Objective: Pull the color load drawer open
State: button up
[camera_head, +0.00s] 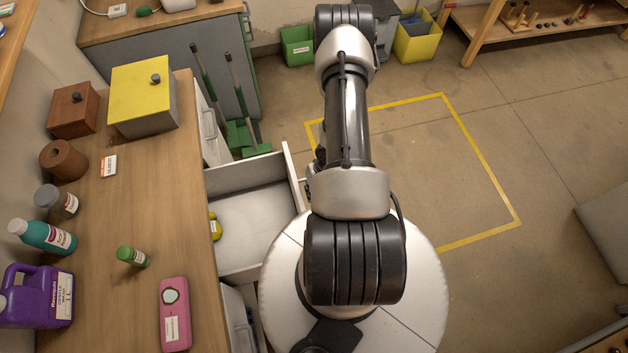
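A white drawer (291,165) in the workbench stands pulled out, its inside showing pale and mostly empty. A small yellow item (215,228) lies in it near the bench edge. I cannot read a label that tells whether this is the color load drawer. My arm reaches across the right side of the drawer. Small dark parts, perhaps of my gripper (314,178), show at the drawer's front edge beside my arm. The fingers are hidden, so their hold on any handle cannot be seen.
The wooden worktop (165,215) holds a yellow-lidded box (141,97), a purple jug (38,297), bottles and a pink device (174,313). Other fronts with handles flank the drawer. Green brooms (236,90) stand beyond it. The floor inside the yellow outline (482,165) is clear.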

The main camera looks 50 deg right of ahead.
jog(key=shift+o, duration=1.2)
jog(key=shift+r, duration=0.15)
notch_tip(320, 180, up, 12)
jog(key=s+d, duration=0.1)
jog(key=d, duration=0.1)
jog(key=shift+s+f, duration=0.15)
jog(key=shift+f, duration=0.05)
